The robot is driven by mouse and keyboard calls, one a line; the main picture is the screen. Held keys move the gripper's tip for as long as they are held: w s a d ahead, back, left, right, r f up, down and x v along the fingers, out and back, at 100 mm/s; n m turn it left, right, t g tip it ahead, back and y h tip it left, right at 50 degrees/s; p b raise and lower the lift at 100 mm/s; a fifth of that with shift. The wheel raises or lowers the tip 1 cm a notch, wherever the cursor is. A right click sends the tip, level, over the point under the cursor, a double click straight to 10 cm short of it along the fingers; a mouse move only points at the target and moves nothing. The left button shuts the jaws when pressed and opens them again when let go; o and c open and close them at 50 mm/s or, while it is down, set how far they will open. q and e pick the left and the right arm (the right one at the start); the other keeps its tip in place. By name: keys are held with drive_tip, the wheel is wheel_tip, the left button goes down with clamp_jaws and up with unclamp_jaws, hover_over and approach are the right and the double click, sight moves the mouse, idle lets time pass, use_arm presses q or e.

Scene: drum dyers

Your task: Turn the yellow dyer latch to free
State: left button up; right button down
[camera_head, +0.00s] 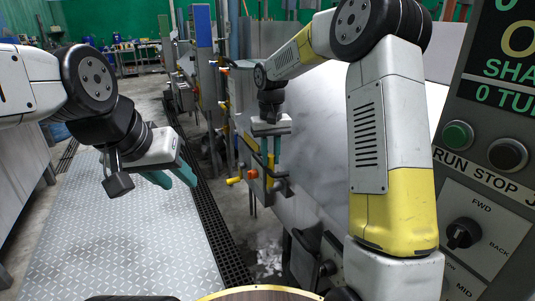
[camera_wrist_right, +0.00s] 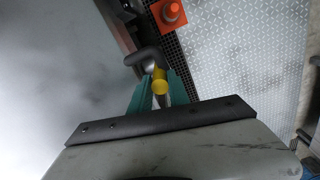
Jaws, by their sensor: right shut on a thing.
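The yellow dyer latch shows in the right wrist view as a round yellow end (camera_wrist_right: 159,86) beside a dark grey bent bar (camera_wrist_right: 146,58). My right gripper (camera_wrist_right: 160,92) has its teal fingers on either side of the yellow piece and is shut on it. In the head view, my right gripper (camera_head: 271,155) points down at the side of the pale drum dyer, with part of the yellow latch (camera_head: 271,184) just below it. The fingers hide some of the latch. My left gripper (camera_head: 170,179) is open and empty above the metal walkway, away from the dyer.
A control panel (camera_head: 480,215) with a knob and buttons stands close on the right. Yellow and orange valve fittings (camera_head: 234,180) stick out left of the latch. An orange piece (camera_wrist_right: 171,13) shows in the wrist view. The plated walkway (camera_head: 120,240) is clear.

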drive_tip(key=shift+r, duration=0.1)
drive_tip(key=shift+s+d+t+y, duration=0.3)
drive_tip(key=shift+s+t, duration=0.3)
drive_tip(key=shift+s, duration=0.1)
drive_tip(key=c, duration=1.3)
unclamp_jaws()
drive_tip(key=shift+o, duration=0.2)
wheel_tip(320, 180, up, 8)
drive_tip(key=shift+s+d+f, duration=0.2)
drive_tip(key=shift+s, duration=0.25)
